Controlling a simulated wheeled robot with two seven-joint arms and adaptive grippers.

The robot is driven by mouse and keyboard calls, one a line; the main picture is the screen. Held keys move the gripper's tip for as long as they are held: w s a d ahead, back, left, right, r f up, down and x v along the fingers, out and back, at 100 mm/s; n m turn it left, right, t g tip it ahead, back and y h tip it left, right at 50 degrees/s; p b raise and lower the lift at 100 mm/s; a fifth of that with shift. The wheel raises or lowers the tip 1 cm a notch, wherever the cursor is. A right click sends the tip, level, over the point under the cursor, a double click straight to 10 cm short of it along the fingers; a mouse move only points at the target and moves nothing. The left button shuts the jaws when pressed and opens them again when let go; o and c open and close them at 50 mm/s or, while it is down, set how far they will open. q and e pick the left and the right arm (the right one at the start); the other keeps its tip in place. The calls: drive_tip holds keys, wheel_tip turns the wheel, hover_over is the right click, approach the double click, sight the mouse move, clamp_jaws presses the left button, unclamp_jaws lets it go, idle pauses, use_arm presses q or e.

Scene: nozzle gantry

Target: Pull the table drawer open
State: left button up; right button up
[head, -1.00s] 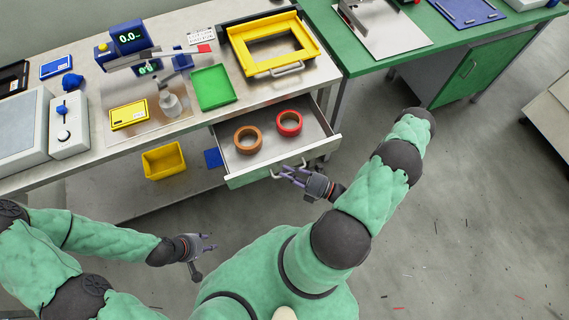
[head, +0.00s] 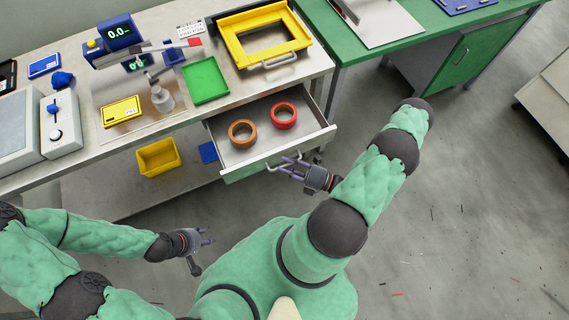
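The table drawer (head: 222,153) is pulled well out from under the workbench, and its inside shows. Its pale green front carries a metal bar handle (head: 270,168). My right gripper (head: 286,165) is at the handle, its fingers parted and overlapping the bar in the head view. Whether the fingers touch the bar is hard to see. My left gripper (head: 209,238) is open and empty, low over the floor in front of the bench, away from the drawer.
An orange ring (head: 242,133) and a red ring (head: 284,115) lie in the drawer. A yellow bin (head: 158,157) stands on the lower shelf to the left. A green bench (head: 345,50) adjoins at right.

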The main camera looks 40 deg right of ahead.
drive_tip(key=v, duration=1.1)
drive_tip(key=s+a+f+n+g, duration=0.2)
drive_tip(key=a+f+n+g, duration=0.1)
drive_tip(key=a+n+g, duration=0.85)
drive_tip(key=s+a+f+n+g, duration=0.1)
drive_tip(key=a+f+n+g, duration=0.45)
drive_tip(key=n, duration=0.85)
drive_tip(key=w+a+r+n+h, duration=0.1)
drive_tip(key=w+a+n+h, duration=0.2)
drive_tip(key=n, duration=0.6)
drive_tip(key=w+a+r+n+h, duration=0.2)
drive_tip(key=w+a+n+h, duration=0.1)
drive_tip(key=w+n, duration=0.5)
drive_tip(key=shift+r+n+t, duration=0.3)
drive_tip(key=shift+n+t, duration=0.1)
drive_tip(key=shift+n, duration=0.15)
